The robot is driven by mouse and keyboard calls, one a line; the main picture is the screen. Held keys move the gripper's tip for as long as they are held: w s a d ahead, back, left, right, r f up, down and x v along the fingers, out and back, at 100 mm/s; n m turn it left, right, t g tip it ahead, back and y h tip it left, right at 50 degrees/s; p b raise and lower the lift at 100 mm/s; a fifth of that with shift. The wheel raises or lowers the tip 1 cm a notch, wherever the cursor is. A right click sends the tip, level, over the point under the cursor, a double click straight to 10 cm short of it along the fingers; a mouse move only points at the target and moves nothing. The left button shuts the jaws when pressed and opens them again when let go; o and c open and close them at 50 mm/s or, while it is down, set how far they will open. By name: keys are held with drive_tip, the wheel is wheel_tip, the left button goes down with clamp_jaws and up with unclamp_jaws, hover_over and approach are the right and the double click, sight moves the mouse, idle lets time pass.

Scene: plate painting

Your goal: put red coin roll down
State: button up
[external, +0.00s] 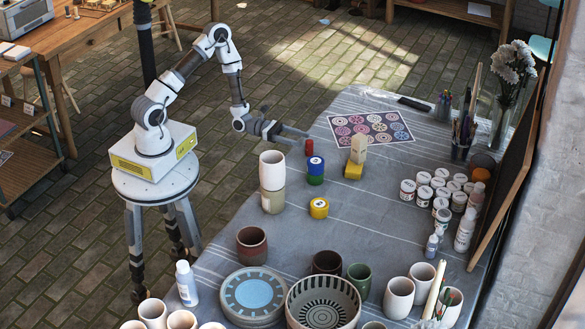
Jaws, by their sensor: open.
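The red coin roll (309,147) stands upright on the grey cloth-covered table (225,240), near its left edge. My gripper (303,134) reaches in from the left, its visible fingertip at the roll's upper end. The gripper is open. Whether a finger touches the roll cannot be told from this view, and the second finger is hard to make out. Just below the roll in the picture, a stack with a blue piece (316,165) on a green piece (315,179) stands apart from it.
A white-and-tan cup stack (272,171) stands left of the blue and green stack. A yellow roll (319,208) is nearer the front. A pale wooden block on a yellow piece (353,171) stands right. A patterned sheet (370,129) lies behind. Pottery and paint jars crowd the front and right.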

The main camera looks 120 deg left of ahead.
drive_tip(key=s, duration=0.4)
drive_tip(key=d+r+m+h, duration=0.2)
drive_tip(key=d, duration=0.1)
drive_tip(key=w+d+r+m+h, duration=0.1)
drive_tip(key=d+m+h, duration=0.1)
drive_tip(key=shift+d+r+g, duration=0.2)
drive_tip(key=shift+d+g, duration=0.05)
drive_tip(key=shift+g, duration=0.05)
drive_tip(key=s+d+r+m+g+h, duration=0.1)
drive_tip(key=d+r+m+g+h, duration=0.25)
drive_tip(key=d+m, duration=0.35)
drive_tip(key=s+d+r+m+g+h, duration=0.15)
drive_tip(key=d+m+g+h, duration=0.3)
drive_tip(key=d, duration=0.45)
drive_tip(key=s+d+r+m+g+y, duration=0.2)
drive_tip(key=s+d+r+m+g, duration=0.1)
drive_tip(key=s+d+m+g, duration=0.45)
drive_tip(key=s+a+r+m+t+y, duration=0.3)
drive_tip(key=s+r+m+y, duration=0.5)
drive_tip(key=m, duration=0.5)
drive_tip(key=shift+s+a+r+t+y, duration=0.35)
drive_tip(key=shift+s+y, duration=0.2)
drive_tip(key=shift+y, duration=0.45)
